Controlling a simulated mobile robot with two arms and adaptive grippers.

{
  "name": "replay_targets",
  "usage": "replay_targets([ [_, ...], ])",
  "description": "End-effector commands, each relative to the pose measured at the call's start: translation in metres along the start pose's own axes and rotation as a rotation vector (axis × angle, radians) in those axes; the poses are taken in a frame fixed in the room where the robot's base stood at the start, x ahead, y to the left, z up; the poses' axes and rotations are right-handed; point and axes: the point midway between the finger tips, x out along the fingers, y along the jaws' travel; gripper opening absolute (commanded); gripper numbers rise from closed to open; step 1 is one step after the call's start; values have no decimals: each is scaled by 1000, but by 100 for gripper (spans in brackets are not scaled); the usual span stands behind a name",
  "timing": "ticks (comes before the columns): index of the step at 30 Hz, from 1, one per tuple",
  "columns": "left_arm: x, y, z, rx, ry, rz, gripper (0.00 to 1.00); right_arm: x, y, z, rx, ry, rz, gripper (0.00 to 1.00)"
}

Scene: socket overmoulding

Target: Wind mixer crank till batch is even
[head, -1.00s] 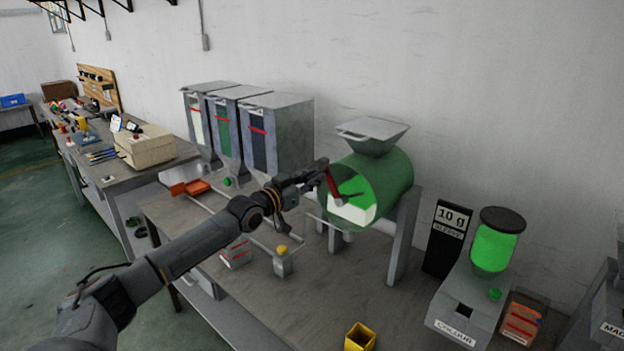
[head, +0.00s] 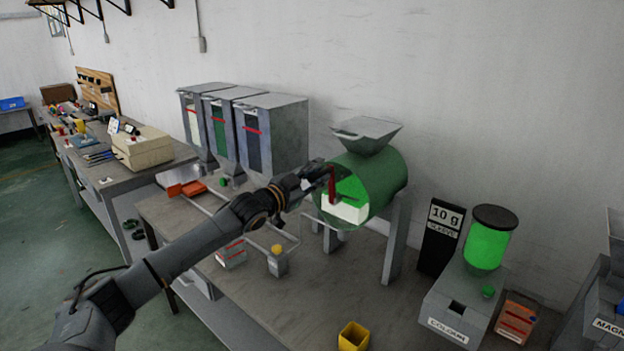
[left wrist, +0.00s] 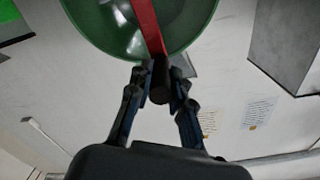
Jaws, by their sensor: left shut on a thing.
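The green mixer drum (head: 384,180) lies on its side on grey legs, with a grey hopper on top. White material and a green area show separately through its open front. The red crank arm (head: 332,186) crosses the drum's front and hangs roughly upright. In the left wrist view the red crank arm (left wrist: 147,25) ends in a dark handle (left wrist: 160,82). My left gripper (left wrist: 161,80) is shut on this handle; in the head view my left gripper (head: 325,174) is at the drum's front left. My right gripper is not in view.
A colour dispenser (head: 465,300), a black 10 g display (head: 441,237) and a yellow cup (head: 354,337) are to the right and front. A post with a yellow button (head: 277,249) stands below my arm.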

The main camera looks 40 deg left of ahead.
Motion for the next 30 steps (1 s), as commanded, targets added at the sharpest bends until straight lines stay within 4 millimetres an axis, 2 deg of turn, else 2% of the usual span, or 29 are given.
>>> replay_targets([
  [15, 0, 47, -15, 487, 4, 4, 0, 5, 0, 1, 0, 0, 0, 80],
  [30, 0, 91, -7, 961, 4, 6, 0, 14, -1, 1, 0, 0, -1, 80],
])
